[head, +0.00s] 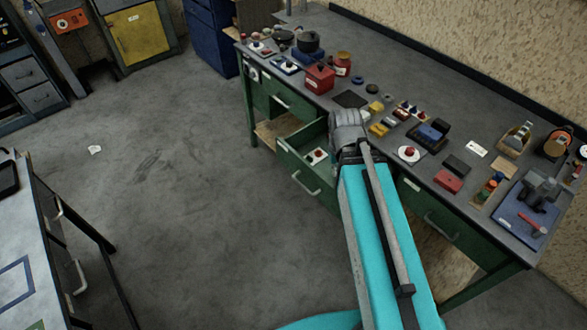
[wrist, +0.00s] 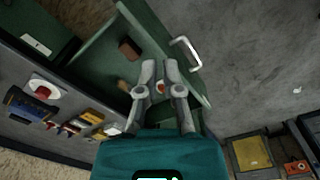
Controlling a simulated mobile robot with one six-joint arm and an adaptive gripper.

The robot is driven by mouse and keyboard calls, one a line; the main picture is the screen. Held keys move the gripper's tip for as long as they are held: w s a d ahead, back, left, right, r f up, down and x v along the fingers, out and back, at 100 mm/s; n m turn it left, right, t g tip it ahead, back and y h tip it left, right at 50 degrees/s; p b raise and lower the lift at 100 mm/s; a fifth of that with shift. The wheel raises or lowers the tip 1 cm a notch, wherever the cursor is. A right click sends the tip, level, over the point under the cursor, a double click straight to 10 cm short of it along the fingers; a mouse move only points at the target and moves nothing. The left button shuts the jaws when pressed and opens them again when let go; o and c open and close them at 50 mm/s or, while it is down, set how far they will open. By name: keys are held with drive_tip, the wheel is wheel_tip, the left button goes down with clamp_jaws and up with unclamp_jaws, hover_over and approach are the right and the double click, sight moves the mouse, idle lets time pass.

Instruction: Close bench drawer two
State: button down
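The green bench (head: 420,75) runs along the wall. One of its drawers, the open drawer (head: 298,165), is pulled out from the front, with a pale bar handle (head: 306,184) and a small white label. The drawer's front and handle (wrist: 186,52) also show in the wrist view. Inside are a brown block (wrist: 130,48) and a small red and white item (wrist: 160,88). My gripper (head: 347,118) is over the drawer's right side in the head view. In the wrist view my gripper (wrist: 160,66) has its fingertips close together with nothing held, beside the handle. Contact with the drawer cannot be told.
Another drawer front with a handle (head: 440,228) is at right. A table (head: 30,245) stands at left.

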drive_tip(key=w+a+f+n+t+h+b, duration=0.1)
drive_tip(key=w+a+f+n+h+b, duration=0.1)
drive_tip(key=f+b, duration=0.4)
drive_tip(key=w+a+f+n+t+h+b, duration=0.1)
drive_tip(key=w+a+f+n+h+b, duration=0.2)
drive_tip(key=w+f+n+b, duration=0.3)
drive_tip(key=w+a+f+n+t+h+b, duration=0.1)
drive_tip(key=w+a+f+n+h+b, duration=0.2)
drive_tip(key=b, duration=0.9)
drive_tip(key=shift+w+f+n+h, duration=0.4)
drive_tip(key=shift+w+f+n, duration=0.7)
drive_tip(key=shift+w+f, duration=0.55)
drive_tip(key=w+a+f+n+t+h+b, duration=0.4)
drive_tip(key=w+a+f+n+b, duration=0.15)
drive_tip(key=a+b, duration=0.5)
drive_tip(key=n+t+h+b, duration=0.2)
drive_tip(key=n+t+b, duration=0.3)
drive_tip(key=b, duration=0.5)
approach(283, 155)
drive_tip(key=s+a+r+n+g, duration=0.1)
drive_tip(key=s+a, duration=0.2)
drive_tip(key=a, duration=0.2)
drive_tip(key=shift+s+a+r, duration=0.2)
drive_tip(key=shift+d, duration=0.1)
drive_tip(key=x, duration=1.4)
drive_tip(key=shift+f, duration=0.45)
